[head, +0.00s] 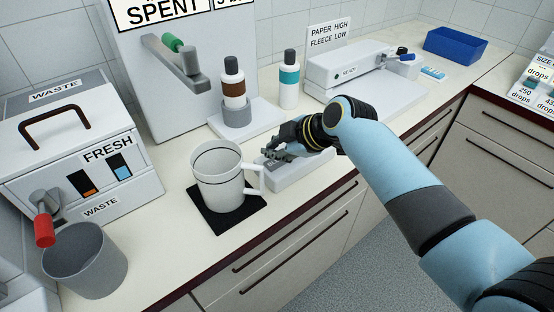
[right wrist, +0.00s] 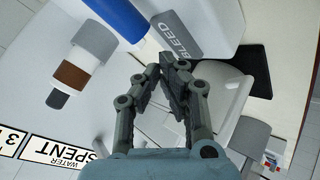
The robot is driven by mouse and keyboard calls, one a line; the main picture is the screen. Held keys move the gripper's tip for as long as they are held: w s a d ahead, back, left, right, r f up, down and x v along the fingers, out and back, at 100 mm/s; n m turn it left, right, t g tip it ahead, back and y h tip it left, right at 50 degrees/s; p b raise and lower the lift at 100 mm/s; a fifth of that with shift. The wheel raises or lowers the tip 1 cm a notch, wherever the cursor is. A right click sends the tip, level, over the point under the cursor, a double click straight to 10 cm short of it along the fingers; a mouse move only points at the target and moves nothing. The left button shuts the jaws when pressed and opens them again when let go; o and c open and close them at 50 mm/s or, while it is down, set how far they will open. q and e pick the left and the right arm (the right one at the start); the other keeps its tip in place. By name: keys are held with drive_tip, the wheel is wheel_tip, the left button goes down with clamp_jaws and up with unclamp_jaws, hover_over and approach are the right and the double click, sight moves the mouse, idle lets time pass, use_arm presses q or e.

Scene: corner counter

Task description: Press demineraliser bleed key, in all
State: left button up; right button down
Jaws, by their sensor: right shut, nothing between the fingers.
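The key marked BLEED (right wrist: 178,36) is a grey block in the right wrist view, just beyond my right fingertips. A low pale grey unit (head: 302,174) on the counter lies under my right gripper (head: 276,155) in the head view; the gripper covers part of it. My right gripper also shows in the wrist view (right wrist: 172,66), with its fingers shut together and empty. I cannot tell whether the fingertips touch the key. My left gripper is not in view.
A white mug (head: 219,178) on a black mat (head: 222,220) stands close left of the gripper. A grey cup (head: 86,262) sits at left. The counter's front edge is close.

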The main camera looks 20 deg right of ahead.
sight(275, 162)
idle(0.7)
drive_tip(key=shift+f+b, duration=0.35)
drive_tip(key=shift+f, duration=0.1)
drive_tip(key=shift+f+b, duration=0.35)
drive_tip(key=shift+f, duration=0.1)
idle(0.4)
drive_tip(key=shift+r, duration=0.1)
drive_tip(key=shift+r+p, duration=0.75)
drive_tip(key=shift+r, duration=0.05)
wheel_tip(275, 162, up, 5)
drive_tip(key=p, duration=0.4)
drive_tip(key=shift+r+p, duration=0.1)
drive_tip(key=shift+p, duration=0.2)
